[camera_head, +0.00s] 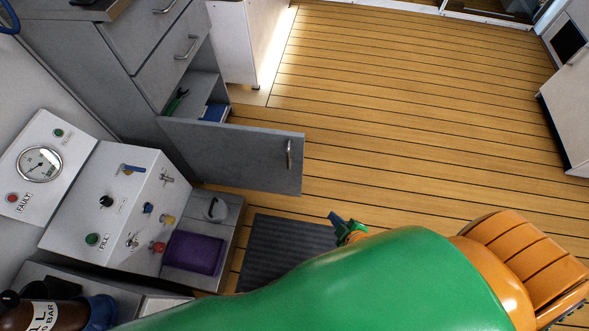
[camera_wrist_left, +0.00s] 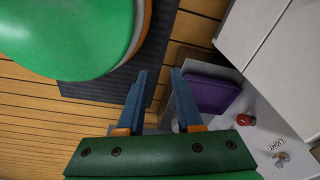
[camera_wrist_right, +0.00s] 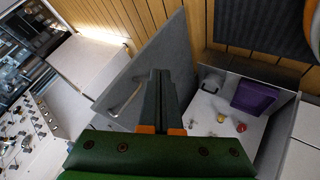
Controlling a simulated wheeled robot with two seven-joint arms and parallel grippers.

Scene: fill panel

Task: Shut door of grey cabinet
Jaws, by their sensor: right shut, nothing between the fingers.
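The grey cabinet (camera_head: 135,75) stands at the upper left of the head view, drawers above and an open lower compartment. Its grey door (camera_head: 225,152) stands wide open, out over the floor, with a bar handle (camera_head: 289,154) near its free edge. The door also shows in the right wrist view (camera_wrist_right: 138,78), behind my fingers. My right gripper (camera_head: 337,219) is shut and empty, to the right of and nearer than the door's free edge; I cannot tell whether it touches. My left gripper (camera_wrist_left: 158,72) is open and empty in the left wrist view, with the purple box beyond it.
A white control panel (camera_head: 108,195) with a gauge, knobs and a purple box (camera_head: 193,252) stands nearer than the door. A green tool (camera_head: 177,101) and a blue item (camera_head: 214,113) lie inside the compartment. A dark mat (camera_head: 285,245) lies on the floor. Wooden floor (camera_head: 400,100) is clear beyond.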

